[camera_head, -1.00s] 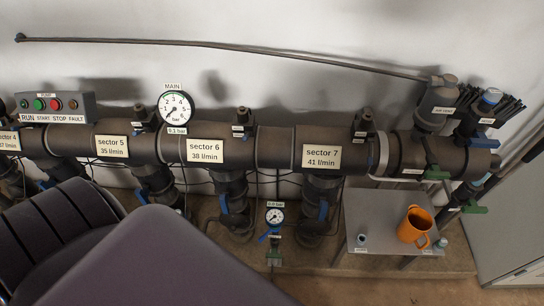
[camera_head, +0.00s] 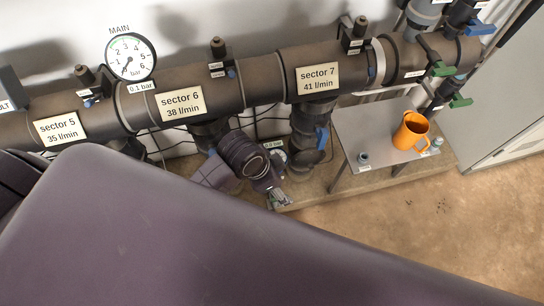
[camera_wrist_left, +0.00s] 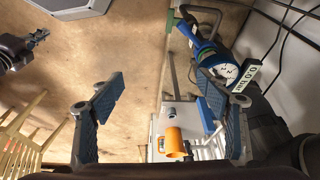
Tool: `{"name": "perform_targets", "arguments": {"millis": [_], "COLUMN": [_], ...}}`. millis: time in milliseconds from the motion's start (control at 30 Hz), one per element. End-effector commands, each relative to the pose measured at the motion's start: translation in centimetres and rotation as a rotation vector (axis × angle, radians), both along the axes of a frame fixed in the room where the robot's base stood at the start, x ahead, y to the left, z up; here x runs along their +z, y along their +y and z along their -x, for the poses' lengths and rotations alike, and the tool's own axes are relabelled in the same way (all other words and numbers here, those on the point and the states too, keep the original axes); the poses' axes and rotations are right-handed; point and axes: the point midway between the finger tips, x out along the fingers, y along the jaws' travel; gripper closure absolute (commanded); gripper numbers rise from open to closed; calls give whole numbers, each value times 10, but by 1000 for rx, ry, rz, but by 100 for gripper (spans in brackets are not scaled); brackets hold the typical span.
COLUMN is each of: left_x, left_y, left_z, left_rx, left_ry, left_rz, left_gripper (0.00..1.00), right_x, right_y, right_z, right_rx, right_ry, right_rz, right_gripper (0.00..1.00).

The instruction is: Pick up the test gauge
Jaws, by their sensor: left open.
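The small round gauge with a white dial (camera_head: 278,157) and a 0.0 bar tag sits low below the pipe between sectors 6 and 7. In the head view my left gripper (camera_head: 279,198) is just in front of it and partly covers it. In the left wrist view the gauge (camera_wrist_left: 224,70) is at the upper right, by the right finger, with blue fittings beside it. My left gripper (camera_wrist_left: 160,92) is open, with nothing between its fingers. What looks like my right gripper (camera_wrist_left: 38,36) shows small at the far left; its jaws are unclear.
A grey table (camera_head: 385,168) with an orange jug (camera_head: 411,131) and a small dark cup (camera_head: 364,158) stands right of the gauge. The thick manifold pipe (camera_head: 260,78) runs above. The large main gauge (camera_head: 130,57) is at upper left. Floor is bare at right.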

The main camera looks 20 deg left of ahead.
Motion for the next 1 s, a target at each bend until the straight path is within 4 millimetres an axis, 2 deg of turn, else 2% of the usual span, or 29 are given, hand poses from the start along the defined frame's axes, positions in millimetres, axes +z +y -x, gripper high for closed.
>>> {"name": "perform_targets", "arguments": {"millis": [200, 367, 500, 700, 867, 1000], "left_x": [6, 11, 18, 30, 34, 22], "left_y": [-20, -25, -11, 22, 35, 36], "left_z": [-24, -46, -68, -92, -98, -97], "left_rx": [-286, -566, -844, -1101, -1174, -1182], "left_ry": [-21, -30, -7, 51, 77, 81], "left_rz": [-50, -123, -224, -329, -355, -355], "left_gripper": [30, 30, 30, 30, 30, 30], "right_x": [-2, -4, -6, -8, -8, -8], "right_y": [-1, 0, 1, 8, 13, 12], "right_z": [1, 1, 1, 1, 1, 1], "right_rx": [1, 2, 4, 4, 3, 3], "right_ry": [1, 1, 1, 2, 1, 2], "right_rz": [1, 0, -1, -9, -15, -14], "right_gripper": [100, 100, 100, 100, 100, 100]}}
